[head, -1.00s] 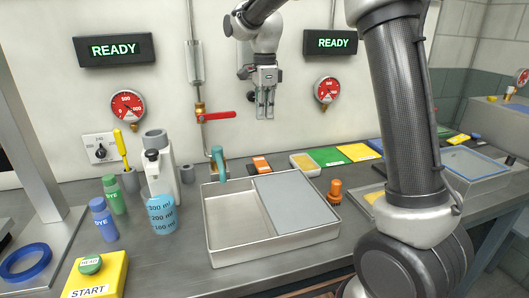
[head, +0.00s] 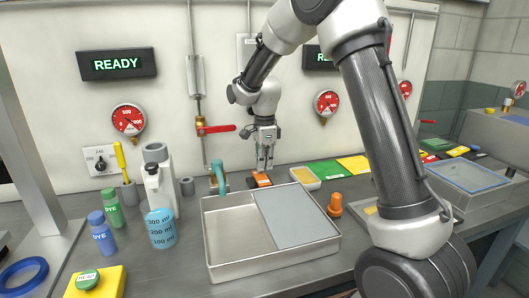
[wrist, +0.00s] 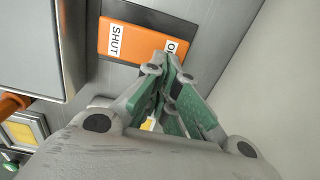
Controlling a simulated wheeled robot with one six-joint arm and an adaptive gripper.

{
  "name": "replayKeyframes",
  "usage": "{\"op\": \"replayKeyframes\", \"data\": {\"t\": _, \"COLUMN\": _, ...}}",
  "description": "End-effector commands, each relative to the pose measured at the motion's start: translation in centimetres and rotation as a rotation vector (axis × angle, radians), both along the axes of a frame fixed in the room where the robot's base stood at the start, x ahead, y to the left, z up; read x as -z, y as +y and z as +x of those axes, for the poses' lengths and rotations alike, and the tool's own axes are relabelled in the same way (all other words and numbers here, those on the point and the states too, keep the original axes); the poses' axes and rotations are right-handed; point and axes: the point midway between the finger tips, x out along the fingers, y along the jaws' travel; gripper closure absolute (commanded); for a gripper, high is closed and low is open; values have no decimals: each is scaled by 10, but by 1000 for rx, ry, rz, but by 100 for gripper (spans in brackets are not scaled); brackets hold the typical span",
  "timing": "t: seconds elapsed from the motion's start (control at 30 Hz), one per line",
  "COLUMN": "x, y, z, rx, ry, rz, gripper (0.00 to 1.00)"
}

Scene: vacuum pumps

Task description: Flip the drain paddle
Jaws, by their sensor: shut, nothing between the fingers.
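The drain paddle is an orange rocker (head: 259,181) in a dark frame on the bench, behind the metal tray. In the wrist view the paddle (wrist: 138,43) shows a SHUT label at its left end and a partly hidden label starting with O at its right end. My gripper (head: 265,168) points down right over the paddle. In the wrist view its fingers (wrist: 168,66) are together and empty, at the O end and covering part of that label. I cannot tell whether the tips touch the paddle.
The metal tray (head: 228,267) with a grey panel stands in front. A red-handled valve (head: 216,129) is on the wall above.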

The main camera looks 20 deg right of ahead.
Motion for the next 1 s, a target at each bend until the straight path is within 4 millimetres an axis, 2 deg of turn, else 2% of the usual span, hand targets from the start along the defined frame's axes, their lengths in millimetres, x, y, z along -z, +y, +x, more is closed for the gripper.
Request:
{"op": "replayKeyframes", "data": {"t": 0.47, "x": 7, "y": 0, "z": 1, "rx": 0, "ry": 6, "rz": 0, "gripper": 100}}
{"op": "replayKeyframes", "data": {"t": 0.63, "x": 16, "y": 0, "z": 5, "rx": 2, "ry": 98, "rz": -1, "gripper": 100}}
{"op": "replayKeyframes", "data": {"t": 1.0, "x": 11, "y": 0, "z": 4, "rx": 1, "ry": 90, "rz": -1, "gripper": 100}}
